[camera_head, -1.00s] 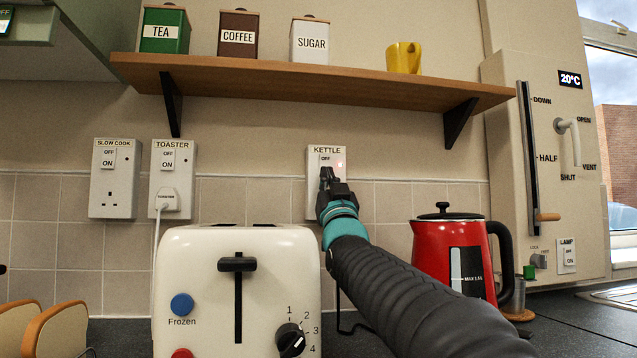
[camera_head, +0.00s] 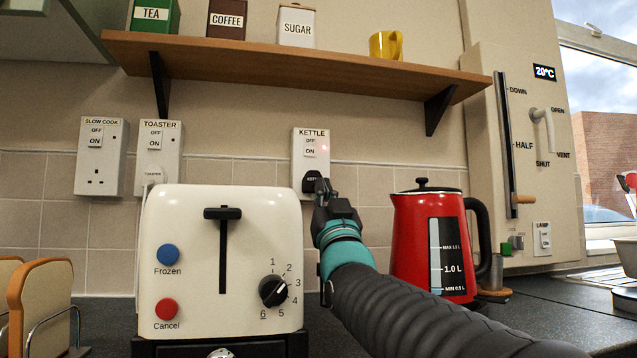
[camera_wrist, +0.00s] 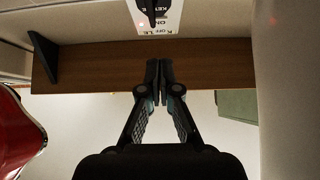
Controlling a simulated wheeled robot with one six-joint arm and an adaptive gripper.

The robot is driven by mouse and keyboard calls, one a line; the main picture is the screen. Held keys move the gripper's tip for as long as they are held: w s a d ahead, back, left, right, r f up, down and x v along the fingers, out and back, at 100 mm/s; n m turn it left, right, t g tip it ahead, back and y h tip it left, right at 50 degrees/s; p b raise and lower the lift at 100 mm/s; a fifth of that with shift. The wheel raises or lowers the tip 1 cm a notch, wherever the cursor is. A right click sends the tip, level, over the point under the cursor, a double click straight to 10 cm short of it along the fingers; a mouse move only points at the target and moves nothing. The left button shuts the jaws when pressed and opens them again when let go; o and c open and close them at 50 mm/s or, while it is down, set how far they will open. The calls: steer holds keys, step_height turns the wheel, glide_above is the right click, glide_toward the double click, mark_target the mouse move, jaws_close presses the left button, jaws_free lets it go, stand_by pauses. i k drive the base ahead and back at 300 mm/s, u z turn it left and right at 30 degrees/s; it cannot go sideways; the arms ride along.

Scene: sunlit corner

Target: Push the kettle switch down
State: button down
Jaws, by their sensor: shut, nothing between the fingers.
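The kettle switch (camera_head: 310,147) is a white rocker marked OFF and ON, on the wall plate labelled KETTLE (camera_head: 297,172). A small red light glows at its right. I cannot tell which way the rocker is tilted. A black plug (camera_head: 312,181) sits below it. My gripper (camera_head: 322,187) is shut and empty, below the switch and beside the plug, apart from the switch in the picture. In the wrist view, which looks upside down, the shut fingertips (camera_wrist: 158,70) lie below the kettle plate (camera_wrist: 172,18) and do not cover it. The red kettle (camera_head: 405,240) stands at right.
A cream toaster (camera_head: 180,260) stands at left of my arm. A wooden shelf (camera_head: 290,58) runs above the switch, with canisters and a yellow mug (camera_head: 385,45). A toast rack (camera_head: 40,310) is at far left. The wall around the switch is clear.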

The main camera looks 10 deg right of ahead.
mark_target(502, 301)
steer(key=k, duration=1)
